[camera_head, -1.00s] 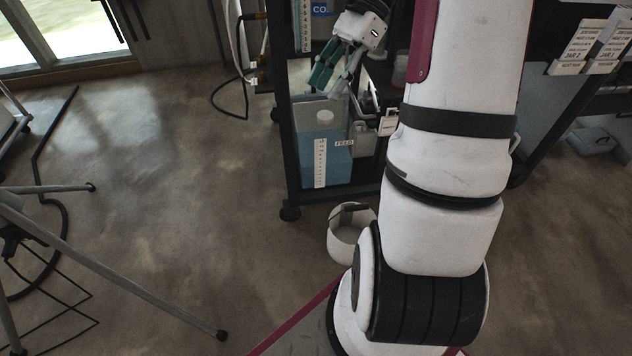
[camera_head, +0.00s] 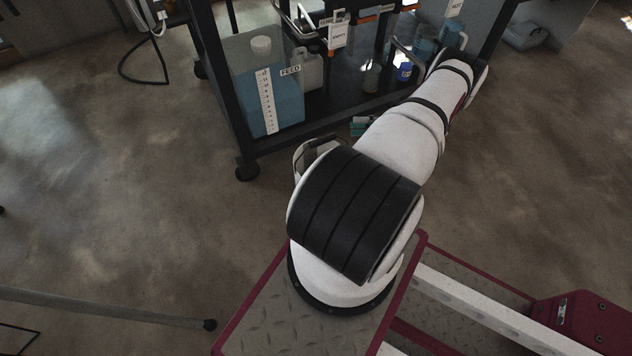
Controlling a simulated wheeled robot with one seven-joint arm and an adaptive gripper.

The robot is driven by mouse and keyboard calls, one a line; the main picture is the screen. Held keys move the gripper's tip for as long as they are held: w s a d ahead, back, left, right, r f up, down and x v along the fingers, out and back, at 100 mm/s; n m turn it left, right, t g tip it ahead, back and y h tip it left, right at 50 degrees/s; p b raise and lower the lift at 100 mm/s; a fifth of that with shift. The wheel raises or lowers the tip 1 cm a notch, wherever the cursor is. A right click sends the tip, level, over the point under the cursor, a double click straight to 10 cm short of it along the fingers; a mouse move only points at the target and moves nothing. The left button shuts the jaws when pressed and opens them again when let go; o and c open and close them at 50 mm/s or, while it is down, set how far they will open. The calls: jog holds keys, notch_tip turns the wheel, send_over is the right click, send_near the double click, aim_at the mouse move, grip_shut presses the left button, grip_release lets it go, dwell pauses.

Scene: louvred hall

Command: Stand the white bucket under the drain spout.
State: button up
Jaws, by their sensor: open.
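The white bucket (camera_head: 299,168) stands on the floor just in front of the rack's lower shelf. My own arm covers its right side and lower part. Teal finger pads of my gripper (camera_head: 362,124) show just past my arm, to the right of the bucket and near the shelf's front edge. The rest of my gripper is hidden behind the arm. The pads are apart from the bucket in the picture, and I see nothing held. I cannot make out the drain spout in this view.
A black rack (camera_head: 222,100) stands on castors behind the bucket. Its lower shelf holds a large blue-filled tank (camera_head: 270,90), a pale jug (camera_head: 307,70) and small containers. A grey stand leg (camera_head: 110,308) lies across the lower left.

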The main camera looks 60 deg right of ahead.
jog(key=s+a+f+m+t+h+b, duration=0.1)
jog(key=s+f+m+t+h+b, duration=0.2)
jog(key=f, duration=0.4)
jog(key=shift+m+y, duration=0.3)
jog(key=shift+m, duration=0.2)
jog(key=shift+a+f+p+x, duration=0.1)
jog(key=shift+f+x, duration=0.05)
jog(key=shift+x, duration=2.1)
jog(key=shift+a+f+p+x, duration=0.15)
jog(key=shift+f+x, duration=0.05)
jog(key=shift+x, duration=2)
jog(key=shift+a+f+p+x, duration=0.1)
jog(key=shift+f+x, duration=0.05)
jog(key=shift+x, duration=2.1)
jog(key=shift+s, duration=0.1)
grip_shut()
